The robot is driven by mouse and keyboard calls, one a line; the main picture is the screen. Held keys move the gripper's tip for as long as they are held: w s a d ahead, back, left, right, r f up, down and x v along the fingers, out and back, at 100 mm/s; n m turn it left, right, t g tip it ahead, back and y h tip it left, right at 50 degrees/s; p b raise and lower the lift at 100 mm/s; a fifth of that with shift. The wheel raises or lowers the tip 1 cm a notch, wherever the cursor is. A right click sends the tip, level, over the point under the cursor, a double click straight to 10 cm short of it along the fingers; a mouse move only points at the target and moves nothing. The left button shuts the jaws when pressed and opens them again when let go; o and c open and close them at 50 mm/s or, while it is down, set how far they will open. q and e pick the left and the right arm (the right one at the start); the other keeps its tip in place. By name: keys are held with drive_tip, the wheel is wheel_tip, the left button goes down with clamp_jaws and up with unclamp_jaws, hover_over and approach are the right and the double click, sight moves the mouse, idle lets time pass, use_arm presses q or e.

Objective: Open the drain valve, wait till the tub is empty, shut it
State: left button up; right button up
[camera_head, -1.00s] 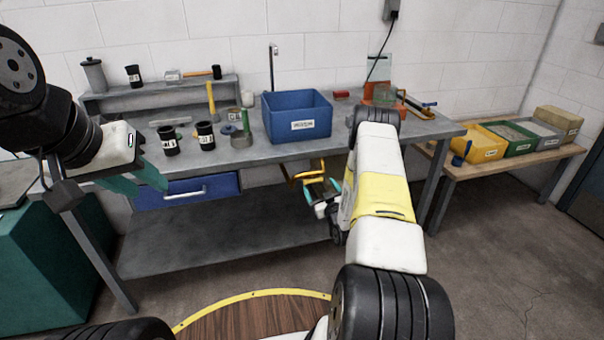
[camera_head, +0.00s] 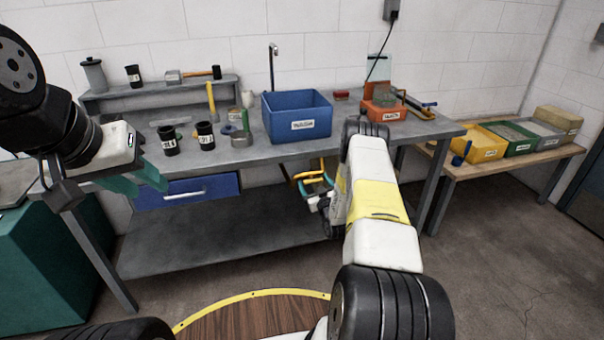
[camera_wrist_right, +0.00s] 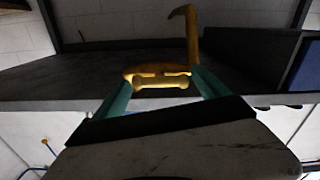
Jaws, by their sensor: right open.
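The blue tub (camera_head: 297,117) stands on the grey bench with a label on its front. Below the bench top, under the tub, is a yellow-orange valve (camera_head: 308,176). In the right wrist view its bar-shaped handle (camera_wrist_right: 160,81) lies crosswise between my fingertips, with a bent pipe (camera_wrist_right: 190,38) beyond it. My right gripper (camera_head: 315,186) is open, its teal fingers on either side of the handle; I cannot tell whether they touch it. My left gripper (camera_head: 150,184) is open and empty, in front of the bench at left. The water inside the tub cannot be made out.
The bench (camera_head: 270,154) edge is just above my right gripper. A blue drawer (camera_head: 187,192) hangs left of the valve, and a lower shelf (camera_head: 220,236) lies below. Black cups (camera_head: 205,136) and an orange box (camera_head: 384,110) stand on the bench.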

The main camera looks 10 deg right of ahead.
drive_tip(key=c, duration=1.1)
drive_tip(key=shift+o, duration=0.2)
drive_tip(key=shift+m, duration=8.9)
